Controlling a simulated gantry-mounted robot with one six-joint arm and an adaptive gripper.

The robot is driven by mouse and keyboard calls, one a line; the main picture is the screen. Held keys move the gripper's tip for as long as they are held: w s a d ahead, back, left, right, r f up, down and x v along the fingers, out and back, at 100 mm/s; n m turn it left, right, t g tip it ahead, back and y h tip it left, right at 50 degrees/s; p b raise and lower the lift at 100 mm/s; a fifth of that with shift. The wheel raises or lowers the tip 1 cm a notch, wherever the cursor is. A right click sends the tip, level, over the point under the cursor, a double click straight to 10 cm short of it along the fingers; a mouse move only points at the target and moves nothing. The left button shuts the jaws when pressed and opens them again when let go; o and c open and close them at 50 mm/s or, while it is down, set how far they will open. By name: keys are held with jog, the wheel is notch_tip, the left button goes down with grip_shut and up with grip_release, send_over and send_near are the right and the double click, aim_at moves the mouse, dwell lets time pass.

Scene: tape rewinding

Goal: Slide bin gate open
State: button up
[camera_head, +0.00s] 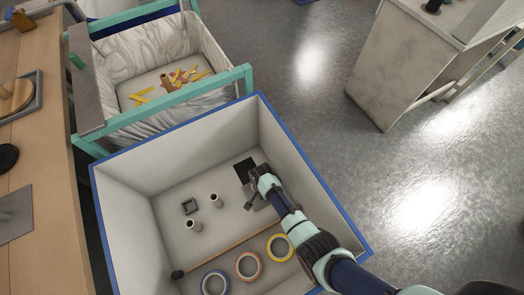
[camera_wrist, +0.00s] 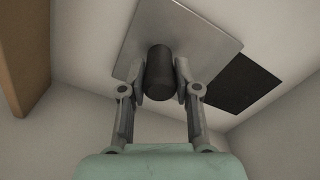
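The gate is a flat grey square plate (camera_wrist: 206,30) with a dark round knob (camera_wrist: 160,72), seen in the wrist view. My gripper (camera_wrist: 161,85) has one finger on each side of the knob and appears closed on it. A black square opening (camera_wrist: 241,83) shows to the right of the plate and also in the head view (camera_head: 245,169). In the head view my gripper (camera_head: 256,198) is low inside the blue-rimmed bin (camera_head: 105,200), just below the opening. My arm hides most of the plate there.
Yellow (camera_head: 279,236), orange (camera_head: 240,265) and blue-edged (camera_head: 206,284) tape rings lie in the bin near a long brown rod (camera_head: 225,243). A lined cart (camera_head: 143,72) stands behind.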

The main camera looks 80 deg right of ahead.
jog(key=o, duration=0.4)
jog(key=shift+s+a+f, duration=0.1)
jog(key=shift+s+a, duration=0.05)
jog(key=shift+a, duration=0.05)
jog(key=r+p, duration=0.1)
jog(key=a+r+p, duration=0.1)
jog(key=s+r+p, duration=0.1)
jog(key=shift+a+r, duration=0.1)
jog(key=shift+a, duration=0.05)
jog(key=r+p, duration=0.6)
jog(key=p, duration=0.1)
jog(key=shift+w+d+r, duration=0.15)
jog(key=shift+d+r, duration=0.1)
jog(key=shift+r, duration=0.05)
